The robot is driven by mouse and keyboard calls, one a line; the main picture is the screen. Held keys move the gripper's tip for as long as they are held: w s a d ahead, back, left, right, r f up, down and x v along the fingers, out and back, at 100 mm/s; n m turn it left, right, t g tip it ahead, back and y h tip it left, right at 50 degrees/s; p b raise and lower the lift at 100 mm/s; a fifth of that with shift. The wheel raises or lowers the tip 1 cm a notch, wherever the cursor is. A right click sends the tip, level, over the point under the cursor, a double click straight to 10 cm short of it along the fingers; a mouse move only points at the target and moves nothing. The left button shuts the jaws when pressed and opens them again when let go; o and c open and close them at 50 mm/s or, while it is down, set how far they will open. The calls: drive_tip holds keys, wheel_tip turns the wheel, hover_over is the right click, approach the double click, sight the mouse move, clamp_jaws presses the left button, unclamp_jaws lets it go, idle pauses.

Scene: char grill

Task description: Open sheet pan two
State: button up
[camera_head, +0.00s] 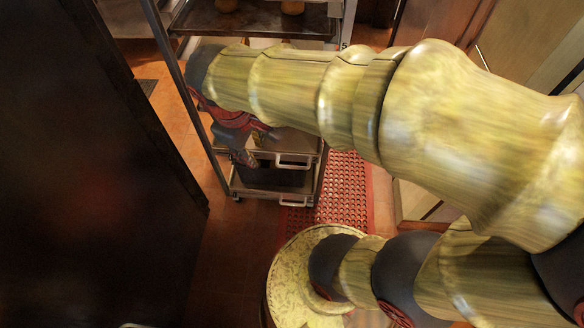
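A metal rack (213,168) holds several sheet pans at different heights. The top sheet pan (262,22) carries round food pieces. Lower down, a sheet pan with a light front handle (293,161) shows beside my gripper, and a lower unit with another handle (288,193) sits under it. Which one is sheet pan two, I cannot tell. My gripper (258,148), dark and red, is at the rack's left front, just left of the upper handle. Its two fingertips look spread apart, with nothing seen between them. My arm hides the rack's middle levels.
A large dark panel (80,170) fills the left side. A red perforated mat (343,190) lies on the tiled floor right of the rack. Wooden cabinets (440,22) stand at the right. Some brown floor (240,235) is clear before the rack.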

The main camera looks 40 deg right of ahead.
sight(294, 167)
drive_tip(key=w+d+f+n+g+h+b, duration=0.1)
drive_tip(key=w+d+f+n+g+h, duration=0.25)
drive_tip(key=f, duration=0.35)
drive_tip(key=w+d+f+n+g+h, duration=0.25)
drive_tip(key=d+f+n, duration=0.2)
drive_tip(key=f, duration=0.25)
drive_tip(key=w+d+f+n+g+h+b, duration=0.1)
drive_tip(key=w+d+f+n+g+h, duration=0.15)
drive_tip(key=w+f+n, duration=0.4)
drive_tip(key=s+d+f+n+t+h, duration=0.1)
drive_tip(key=d+f+n+t+h, duration=0.15)
drive_tip(key=f+n, duration=0.45)
drive_tip(key=d+f+n+t+h+b, duration=0.1)
drive_tip(key=f+n+h, duration=0.2)
drive_tip(key=f, duration=0.8)
drive_tip(key=s+d+f+n+t+h, duration=0.1)
drive_tip(key=d+f+n+t+h, duration=0.15)
drive_tip(key=f+n, duration=0.45)
drive_tip(key=shift+s+d+f+m+g+h+b, duration=0.15)
drive_tip(key=shift+d+m+b, duration=0.2)
drive_tip(key=shift+d, duration=0.75)
drive_tip(key=shift+s+d+f+m+g+h+b, duration=0.15)
drive_tip(key=shift+d+m, duration=0.25)
drive_tip(key=shift+d, duration=0.7)
drive_tip(key=shift+d+m+g+h+b, duration=0.15)
drive_tip(key=shift+d+m+b, duration=0.25)
drive_tip(key=shift+d, duration=0.7)
drive_tip(key=shift+c, duration=0.6)
clamp_jaws()
